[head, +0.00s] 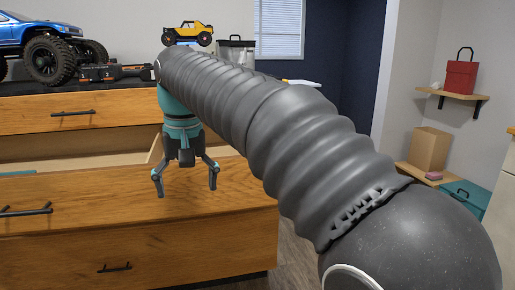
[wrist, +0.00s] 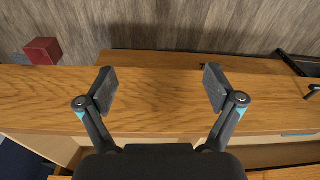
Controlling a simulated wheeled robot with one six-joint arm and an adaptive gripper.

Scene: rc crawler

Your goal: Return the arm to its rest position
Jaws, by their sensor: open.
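My gripper (head: 185,185) hangs pointing down in front of the wooden drawer unit, with its two fingers spread apart. In the wrist view my gripper (wrist: 160,90) shows both fingertips wide apart with nothing between them. My ribbed grey arm reaches from the lower right of the head view up to the gripper and hides part of the scene. Below the fingers in the wrist view is the wooden top edge of a drawer front (wrist: 160,115).
An open drawer (head: 100,163) stands behind the gripper. A blue truck (head: 45,40) and a yellow crawler (head: 188,33) stand on the dark top. Shelves at the right hold a red box (head: 460,77) and a cardboard box (head: 429,149). A red block (wrist: 43,50) shows at the wrist view's upper left.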

